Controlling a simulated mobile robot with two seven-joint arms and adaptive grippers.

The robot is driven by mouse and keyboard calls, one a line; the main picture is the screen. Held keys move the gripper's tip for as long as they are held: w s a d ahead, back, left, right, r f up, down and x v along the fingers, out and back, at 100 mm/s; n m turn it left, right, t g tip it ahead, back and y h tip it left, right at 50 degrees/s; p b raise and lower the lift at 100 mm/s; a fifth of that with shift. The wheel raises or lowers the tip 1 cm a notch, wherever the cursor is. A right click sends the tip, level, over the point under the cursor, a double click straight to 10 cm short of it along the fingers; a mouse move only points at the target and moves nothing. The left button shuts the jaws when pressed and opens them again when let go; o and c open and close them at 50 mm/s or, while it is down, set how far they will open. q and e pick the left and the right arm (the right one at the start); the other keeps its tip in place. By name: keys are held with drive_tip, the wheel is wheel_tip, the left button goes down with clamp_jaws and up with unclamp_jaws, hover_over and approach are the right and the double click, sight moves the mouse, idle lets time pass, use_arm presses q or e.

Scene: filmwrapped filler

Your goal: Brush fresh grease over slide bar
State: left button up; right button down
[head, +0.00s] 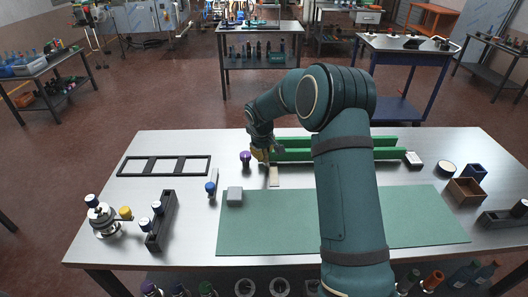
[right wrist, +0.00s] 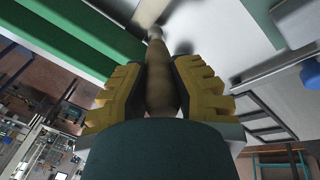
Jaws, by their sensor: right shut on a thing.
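My right gripper (head: 262,155) reaches over the table from the right and points down at the left end of the long green slide bar (head: 300,154). Its yellow fingers are closed around the tan wooden handle of a brush (right wrist: 160,85) in the right wrist view. The brush's wider pale end (head: 273,177) shows just below the gripper in the head view, close in front of the bar's left end. I cannot tell whether it touches anything. The green bar (right wrist: 75,38) also runs along the upper left of the wrist view. My right arm hides part of the bar. My left gripper is out of view.
A green mat (head: 270,225) covers the front middle, with a grey block (head: 234,195) at its corner. A purple-topped item (head: 245,156) and a blue-knobbed tool (head: 210,188) stand left of the gripper. A black frame (head: 135,174) lies farther left; a wooden box (head: 465,190) sits right.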

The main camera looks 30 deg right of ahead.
drive_tip(key=r, duration=0.1)
drive_tip(key=r+p, duration=0.1)
drive_tip(key=r, duration=0.1)
drive_tip(key=shift+s+d+r, duration=0.15)
drive_tip(key=shift+d+r, duration=0.05)
drive_tip(key=shift+r, duration=0.05)
drive_tip(key=shift+r+p, duration=0.65)
drive_tip(key=shift+r, duration=0.05)
drive_tip(key=shift+r+p, duration=0.7)
drive_tip(key=shift+r, duration=0.45)
